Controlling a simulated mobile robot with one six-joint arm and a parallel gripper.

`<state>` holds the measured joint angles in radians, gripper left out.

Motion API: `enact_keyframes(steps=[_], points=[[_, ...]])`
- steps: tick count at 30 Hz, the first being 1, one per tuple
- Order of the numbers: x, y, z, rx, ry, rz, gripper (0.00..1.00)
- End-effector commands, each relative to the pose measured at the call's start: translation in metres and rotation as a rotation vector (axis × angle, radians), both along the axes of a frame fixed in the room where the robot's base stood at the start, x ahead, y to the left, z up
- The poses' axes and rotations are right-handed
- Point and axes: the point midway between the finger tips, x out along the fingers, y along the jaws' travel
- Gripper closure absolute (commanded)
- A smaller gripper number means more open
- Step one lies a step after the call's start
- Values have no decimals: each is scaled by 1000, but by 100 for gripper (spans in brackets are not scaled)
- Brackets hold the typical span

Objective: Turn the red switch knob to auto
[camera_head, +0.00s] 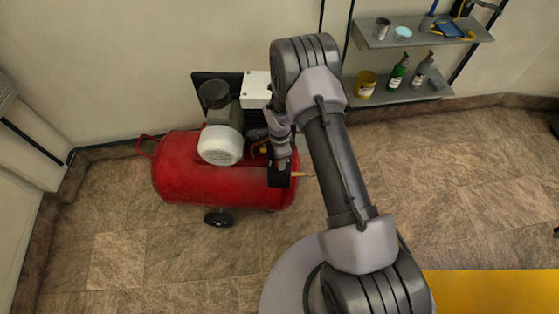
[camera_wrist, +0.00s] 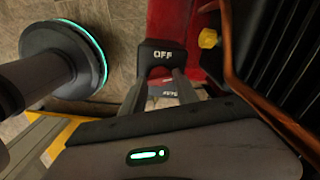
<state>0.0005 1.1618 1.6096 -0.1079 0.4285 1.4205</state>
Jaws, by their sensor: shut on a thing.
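The red air compressor (camera_head: 185,178) stands by the wall in the head view. A black switch box (camera_head: 278,179) sits at its right end. My gripper (camera_head: 281,160) reaches down onto this box from above. In the wrist view, the fingers of my gripper (camera_wrist: 164,88) meet the black switch box (camera_wrist: 159,52), marked OFF in white letters. A smaller light lettering shows between the fingers but is too small to read surely. My gripper is shut on the switch knob, which is mostly hidden by the fingers and box, so its angle cannot be told.
A white-capped motor (camera_head: 221,145) and a white box (camera_head: 256,90) sit on the compressor. A yellow fitting (camera_wrist: 208,38) is close right of the switch box. Shelves (camera_head: 400,96) with bottles hang at the right. The floor (camera_head: 450,190) at the right is clear.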

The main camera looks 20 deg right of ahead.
Motion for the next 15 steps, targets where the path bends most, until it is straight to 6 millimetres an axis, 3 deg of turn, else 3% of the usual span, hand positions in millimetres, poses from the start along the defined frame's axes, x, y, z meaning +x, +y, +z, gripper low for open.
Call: enact_keyframes(steps=[15], points=[[0, 0, -1, 0, -1, -313, 100]])
